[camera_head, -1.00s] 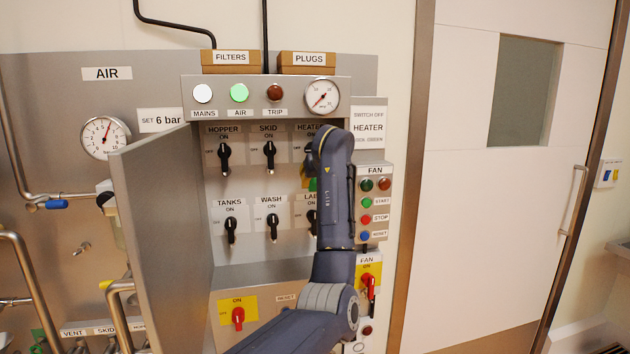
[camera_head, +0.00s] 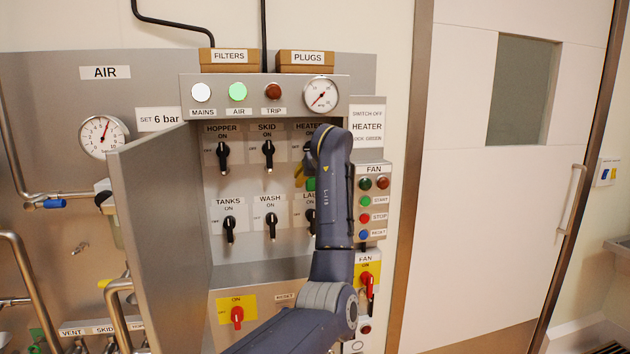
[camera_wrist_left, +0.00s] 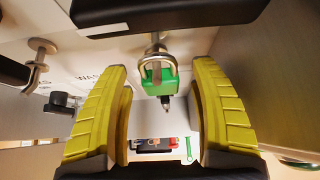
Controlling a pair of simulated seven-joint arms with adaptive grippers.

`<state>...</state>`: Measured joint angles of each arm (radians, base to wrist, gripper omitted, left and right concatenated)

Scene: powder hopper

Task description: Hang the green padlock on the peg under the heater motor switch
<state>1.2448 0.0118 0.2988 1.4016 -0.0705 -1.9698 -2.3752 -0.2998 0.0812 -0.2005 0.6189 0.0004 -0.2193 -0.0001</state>
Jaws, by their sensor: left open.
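The green padlock (camera_wrist_left: 158,82) hangs upright in the left wrist view. Its metal shackle (camera_wrist_left: 157,60) is around a peg (camera_wrist_left: 154,40) under a black switch handle (camera_wrist_left: 165,14). In the head view a little of the padlock (camera_head: 311,184) shows below the HEATER switch, which my left arm mostly covers. My left gripper (camera_wrist_left: 158,110) is open, with one yellow finger on each side of the padlock and gaps between them. One yellow finger (camera_head: 299,176) also shows in the head view. My right gripper is not in view.
The open cabinet door (camera_head: 160,240) stands out to the left of the switches. The fan box (camera_head: 373,205) is close on the right of my arm. Another peg (camera_wrist_left: 40,50) and the WASH switch handle (camera_wrist_left: 62,102) are near my fingers.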

